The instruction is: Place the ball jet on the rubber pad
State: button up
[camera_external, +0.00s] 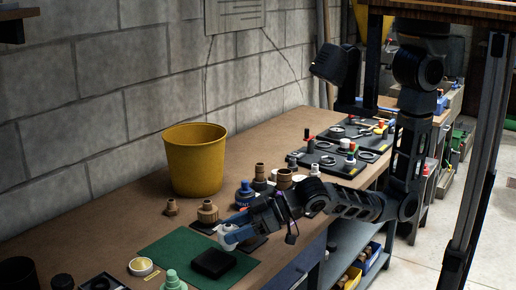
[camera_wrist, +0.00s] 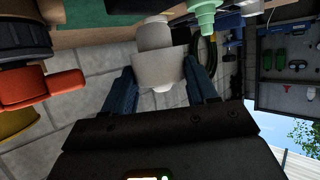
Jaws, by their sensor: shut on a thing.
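The ball jet (camera_wrist: 158,68) is a white, stepped round fitting. It sits between the blue fingers of my gripper (camera_wrist: 160,75) in the wrist view. In the external view, my gripper (camera_external: 232,230) is shut on it, and the white ball jet (camera_external: 227,239) is partly hidden by the fingers. The rubber pad appears to be the black square (camera_external: 213,263) lying on a green mat (camera_external: 174,247). My gripper is just behind and above the pad. The gap between ball jet and pad is hard to judge.
A yellow bucket (camera_external: 195,165) stands by the wall. Brass fittings (camera_external: 207,211) and a blue bottle (camera_external: 245,194) stand close behind my gripper. A round tin (camera_external: 141,267) and a pale green fitting (camera_external: 173,280) are near the front. The green mat's left part is clear.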

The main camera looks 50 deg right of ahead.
jog(key=shift+f, duration=1.45)
jog(key=shift+f, duration=0.15)
jog(key=o, duration=1)
jog(key=shift+o, duration=0.2)
jog(key=shift+s+d+r, duration=0.15)
jog(key=shift+r, duration=0.05)
jog(key=b+v, duration=0.1)
jog(key=v, duration=1)
jog(key=shift+s+d+r, duration=0.2)
